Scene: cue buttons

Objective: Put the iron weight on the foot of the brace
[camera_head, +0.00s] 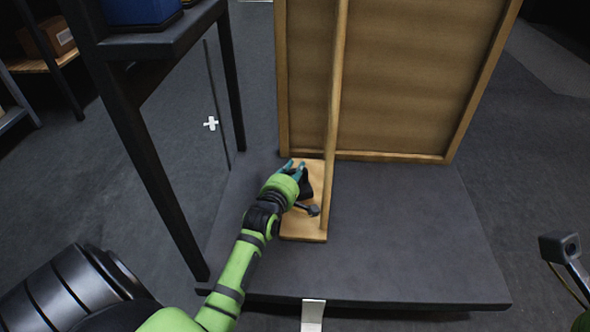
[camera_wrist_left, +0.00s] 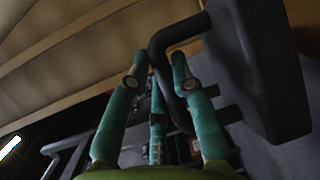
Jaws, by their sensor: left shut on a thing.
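The brace is a light wooden strut (camera_head: 335,95) that rises in front of a large wooden panel (camera_head: 400,70). Its foot (camera_head: 306,234) is a flat wooden board on the dark platform. My left gripper (camera_head: 293,166) is over the far part of the foot, left of the strut. It is shut on the iron weight (camera_head: 307,187), a dark block partly hidden by the hand. In the left wrist view the green fingers close around the bent handle of the weight (camera_wrist_left: 262,70). I cannot tell whether the weight touches the foot. My right gripper is not in view.
The dark platform (camera_head: 410,240) is clear to the right of the foot. A dark table (camera_head: 160,42) with a blue box (camera_head: 140,10) stands at the left, its legs near my left arm. The panel stands close beyond the hand.

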